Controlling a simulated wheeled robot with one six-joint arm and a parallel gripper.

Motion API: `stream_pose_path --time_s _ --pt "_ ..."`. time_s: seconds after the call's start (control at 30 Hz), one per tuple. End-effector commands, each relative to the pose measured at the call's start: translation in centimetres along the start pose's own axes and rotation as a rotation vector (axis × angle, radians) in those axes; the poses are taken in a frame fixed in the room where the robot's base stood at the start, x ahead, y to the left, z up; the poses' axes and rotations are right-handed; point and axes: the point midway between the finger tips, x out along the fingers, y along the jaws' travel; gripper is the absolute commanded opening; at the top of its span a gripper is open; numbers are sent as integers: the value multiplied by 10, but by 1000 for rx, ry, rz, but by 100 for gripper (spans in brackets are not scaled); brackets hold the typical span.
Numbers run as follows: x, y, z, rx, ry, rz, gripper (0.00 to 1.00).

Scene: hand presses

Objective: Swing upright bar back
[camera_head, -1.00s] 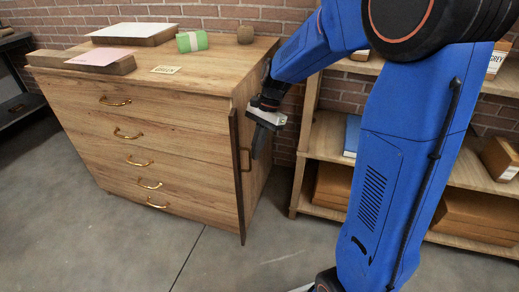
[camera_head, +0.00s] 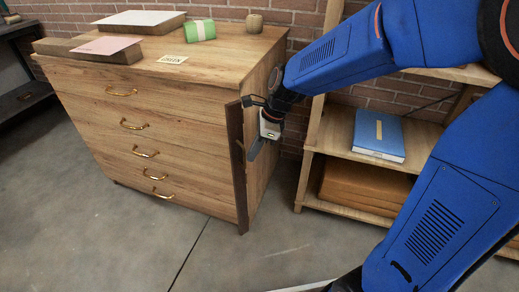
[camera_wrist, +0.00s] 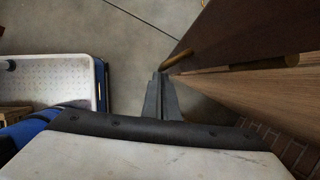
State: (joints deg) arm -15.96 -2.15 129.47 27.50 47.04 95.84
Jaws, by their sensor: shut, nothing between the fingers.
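The upright bar (camera_head: 237,170) is a dark brown vertical board at the right front edge of a wooden drawer chest (camera_head: 150,90). In the wrist view the bar (camera_wrist: 245,32) runs across the upper right, with a brass-coloured handle (camera_wrist: 180,59) on its side. My gripper (camera_head: 254,150) is just right of the bar, beside the chest's side face, pointing down. In the wrist view my gripper's fingers (camera_wrist: 162,80) are together and empty, their tips close to the handle's near end. I cannot tell whether they touch it.
An open shelf with a blue book (camera_head: 379,134) stands to the right. The concrete floor (camera_head: 220,260) in front is clear.

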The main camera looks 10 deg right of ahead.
Motion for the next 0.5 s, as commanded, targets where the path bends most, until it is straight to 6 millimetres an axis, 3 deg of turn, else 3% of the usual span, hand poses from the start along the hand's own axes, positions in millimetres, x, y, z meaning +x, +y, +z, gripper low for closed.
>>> stream_pose_path --time_s 0.5 --pt "10 8 25 366 0 -148 0"
